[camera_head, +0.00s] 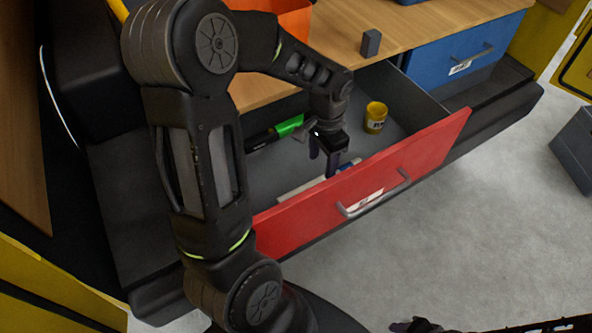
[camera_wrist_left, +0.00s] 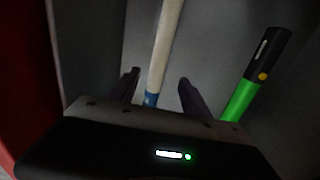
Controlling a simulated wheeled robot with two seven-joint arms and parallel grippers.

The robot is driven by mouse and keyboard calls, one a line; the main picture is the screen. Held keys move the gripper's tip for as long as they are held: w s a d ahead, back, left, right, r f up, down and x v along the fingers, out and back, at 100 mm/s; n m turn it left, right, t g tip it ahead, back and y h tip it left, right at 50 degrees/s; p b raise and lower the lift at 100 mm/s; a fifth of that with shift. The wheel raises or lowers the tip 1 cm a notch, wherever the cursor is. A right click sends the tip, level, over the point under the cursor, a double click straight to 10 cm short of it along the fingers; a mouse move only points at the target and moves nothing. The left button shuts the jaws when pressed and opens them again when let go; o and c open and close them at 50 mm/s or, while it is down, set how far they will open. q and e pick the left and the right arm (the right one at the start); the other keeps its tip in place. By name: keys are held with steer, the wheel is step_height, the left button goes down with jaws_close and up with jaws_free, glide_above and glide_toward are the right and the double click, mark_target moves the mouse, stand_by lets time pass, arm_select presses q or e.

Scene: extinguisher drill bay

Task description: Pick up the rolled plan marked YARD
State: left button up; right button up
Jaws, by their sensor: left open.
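A pale rolled plan with a blue band (camera_wrist_left: 166,45) lies in the open red-fronted drawer (camera_head: 412,161). It also shows in the head view (camera_head: 296,190), partly hidden behind my arm and gripper. No YARD marking is legible. My left gripper (camera_head: 333,168) is open and points down into the drawer over the plan. In the left wrist view the plan runs between the two spread fingers (camera_wrist_left: 160,95), with a gap on each side. A dark part at the bottom edge of the head view looks like my right gripper (camera_head: 414,326), mostly cut off.
A green and black tool (camera_head: 289,127) lies in the drawer beside the plan, also in the left wrist view (camera_wrist_left: 254,80). A yellow cup (camera_head: 375,117) stands in the drawer. A grey block (camera_head: 371,43) and an orange bin (camera_head: 296,25) are on the worktop. A blue drawer (camera_head: 440,65) is right.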

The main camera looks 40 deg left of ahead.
mark_target(322, 179)
arm_select(q)
steer(key=shift+w+d, duration=0.1)
steer(key=shift+d, duration=0.2)
steer(key=shift+a+f, duration=0.1)
steer(key=shift+f, duration=1.2)
steer(key=shift+f, duration=0.1)
step_height(322, 179, down, 5)
steer(key=shift+c, duration=0.5)
jaws_close()
